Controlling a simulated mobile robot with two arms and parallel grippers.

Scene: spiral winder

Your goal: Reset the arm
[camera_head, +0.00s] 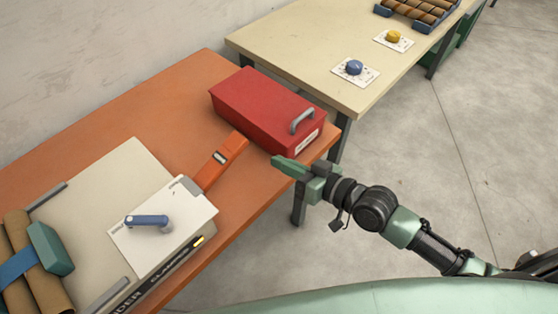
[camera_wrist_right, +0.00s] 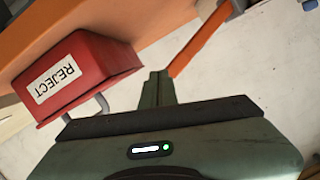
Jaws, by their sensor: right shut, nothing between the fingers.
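My right gripper (camera_head: 278,163) is shut and empty. It is over the front edge of the orange table (camera_head: 100,115), just in front of the red box. In the right wrist view its fingers (camera_wrist_right: 157,88) are together, with nothing between them. The winder, a pale machine (camera_head: 185,215) with a blue lever (camera_head: 147,221) on top, is to the left. An orange bar (camera_head: 222,160) with a small dark-framed window extends from behind the winder's white box; it seems to show in the wrist view too (camera_wrist_right: 200,45). My left gripper does not show.
The red box (camera_head: 265,105) with a grey handle is labelled REJECT in the wrist view (camera_wrist_right: 75,70). Brown rolls (camera_head: 25,255) under a blue band lie far left. A cream table (camera_head: 330,40) behind holds blue (camera_head: 354,67) and yellow (camera_head: 393,36) knobs. Floor at right is clear.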

